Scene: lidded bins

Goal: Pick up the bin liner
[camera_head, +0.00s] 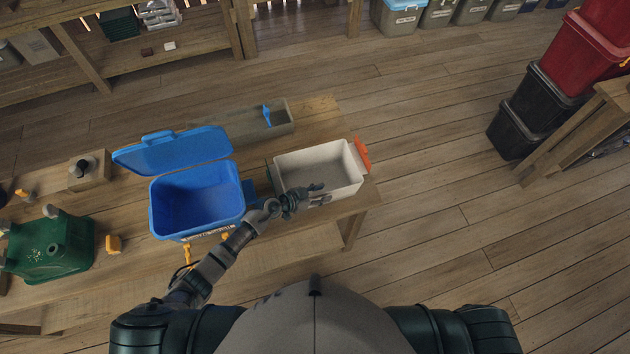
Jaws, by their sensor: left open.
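A white open-topped bin (290,160) with an orange part on its right end stands on the wooden bench; it looks like the bin liner, though I cannot be sure. It appears empty. A blue bin (197,233) stands to its left with its blue lid (175,151) swung open at the back. My left gripper (322,193) is open and empty, over the near side of the white bin. I cannot tell whether it touches the wall. My right gripper is out of view.
A grey open box (222,127) with a blue piece stands behind both bins. Black crates (513,134) and red crates (572,58) stack at the right. The floor between is clear.

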